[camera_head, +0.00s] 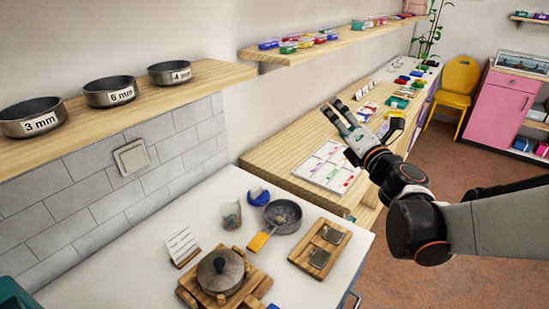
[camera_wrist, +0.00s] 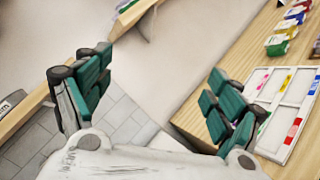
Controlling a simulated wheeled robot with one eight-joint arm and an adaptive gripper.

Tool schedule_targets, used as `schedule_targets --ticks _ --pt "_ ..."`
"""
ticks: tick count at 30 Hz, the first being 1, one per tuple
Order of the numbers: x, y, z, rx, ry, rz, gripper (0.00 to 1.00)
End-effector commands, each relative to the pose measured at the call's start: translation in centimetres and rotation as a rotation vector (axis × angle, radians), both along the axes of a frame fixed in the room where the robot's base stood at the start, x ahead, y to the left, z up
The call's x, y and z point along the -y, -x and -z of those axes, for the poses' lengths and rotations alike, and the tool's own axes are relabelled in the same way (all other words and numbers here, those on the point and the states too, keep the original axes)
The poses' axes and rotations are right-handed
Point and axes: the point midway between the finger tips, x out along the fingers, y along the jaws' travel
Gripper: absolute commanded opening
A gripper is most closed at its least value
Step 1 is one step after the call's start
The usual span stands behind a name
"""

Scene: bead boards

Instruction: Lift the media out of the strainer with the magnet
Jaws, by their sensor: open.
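A round metal strainer (camera_head: 284,216) with a yellow handle (camera_head: 262,238) lies on the white counter; its contents are too small to make out. A blue object (camera_head: 258,195), possibly the magnet, stands just behind it. I cannot tell for certain which thing is the magnet. My gripper (camera_head: 333,109) is raised above the wooden bench, well up and to the right of the strainer. In the wrist view my gripper (camera_wrist: 158,70) has its green-padded fingers wide apart with nothing between them.
A lidded pot (camera_head: 220,271) on a wooden board, a small jar (camera_head: 231,215), a card stand (camera_head: 182,246) and a wooden tray (camera_head: 320,248) share the counter. A white sorting board (camera_head: 327,166) lies on the bench. Labelled bowls (camera_head: 110,91) stand on the shelf.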

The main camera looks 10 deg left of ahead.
Motion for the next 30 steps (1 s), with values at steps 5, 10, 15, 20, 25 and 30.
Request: schedule_targets --ticks 5,10,15,20,25,30 --pt "-5.2 -0.3 5.1 0.101 0.339 -0.213 0.85" --pt "-8.8 0.8 11.9 0.181 0.637 -0.425 0.85" --pt "-10.5 2.5 18.2 0.232 0.85 -0.602 0.85" --pt "-10.9 3.7 21.6 0.254 0.952 -0.699 0.85" --pt "-11.9 3.5 23.1 0.261 0.98 -0.727 0.85" --pt "-14.5 2.0 24.4 0.262 0.978 -0.727 0.85"
